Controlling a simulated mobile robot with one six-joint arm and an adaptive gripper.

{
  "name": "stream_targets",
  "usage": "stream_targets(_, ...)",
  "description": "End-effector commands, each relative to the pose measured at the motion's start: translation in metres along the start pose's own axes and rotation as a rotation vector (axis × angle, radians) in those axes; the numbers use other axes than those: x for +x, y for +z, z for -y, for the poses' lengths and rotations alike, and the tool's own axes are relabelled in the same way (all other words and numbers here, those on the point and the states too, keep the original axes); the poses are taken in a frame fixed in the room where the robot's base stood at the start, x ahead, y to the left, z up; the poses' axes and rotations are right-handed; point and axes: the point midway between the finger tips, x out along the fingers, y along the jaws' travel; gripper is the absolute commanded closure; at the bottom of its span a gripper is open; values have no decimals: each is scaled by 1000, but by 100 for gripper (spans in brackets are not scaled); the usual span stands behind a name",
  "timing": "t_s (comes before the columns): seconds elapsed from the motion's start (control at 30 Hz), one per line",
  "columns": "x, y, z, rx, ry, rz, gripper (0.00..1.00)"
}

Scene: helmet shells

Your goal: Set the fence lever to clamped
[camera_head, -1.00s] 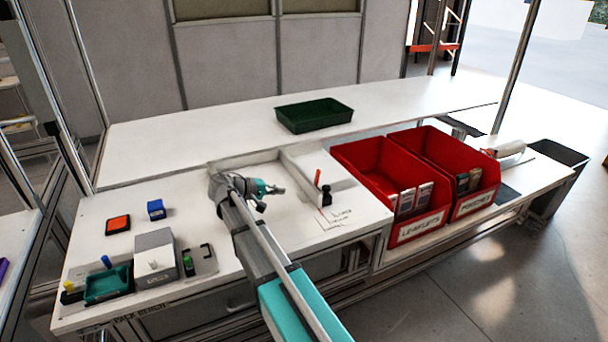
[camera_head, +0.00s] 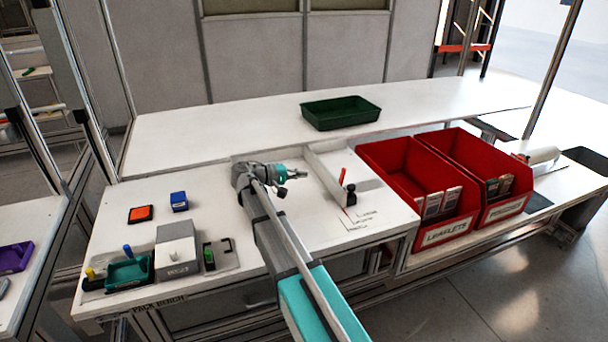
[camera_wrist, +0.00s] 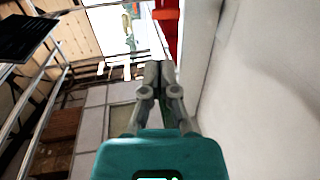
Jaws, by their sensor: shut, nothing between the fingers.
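The fence (camera_head: 338,166) is a low white L-shaped wall on the bench. The fence lever (camera_head: 343,177) is a small red handle on a dark mount at the fence's near right end. It stands roughly upright, tilted slightly. My gripper (camera_head: 304,176) is left of the lever, apart from it, above the bench inside the fence's corner. It is shut and empty. In the wrist view my gripper's fingertips (camera_wrist: 158,66) are together, with a pale wall close on the right; the lever cannot be made out there.
Two red bins (camera_head: 412,185) (camera_head: 482,172) stand right of the fence. A green tray (camera_head: 341,112) lies on the back surface. A grey box (camera_head: 177,252), a teal tray (camera_head: 130,272), and orange (camera_head: 140,214) and blue (camera_head: 179,201) items are on the left. The bench between is clear.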

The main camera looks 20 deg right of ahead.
Motion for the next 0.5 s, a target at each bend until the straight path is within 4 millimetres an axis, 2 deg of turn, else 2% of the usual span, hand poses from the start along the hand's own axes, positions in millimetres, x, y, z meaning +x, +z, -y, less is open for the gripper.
stream_targets(0.5, 74, 0, 2, 0, 0, 1, 100)
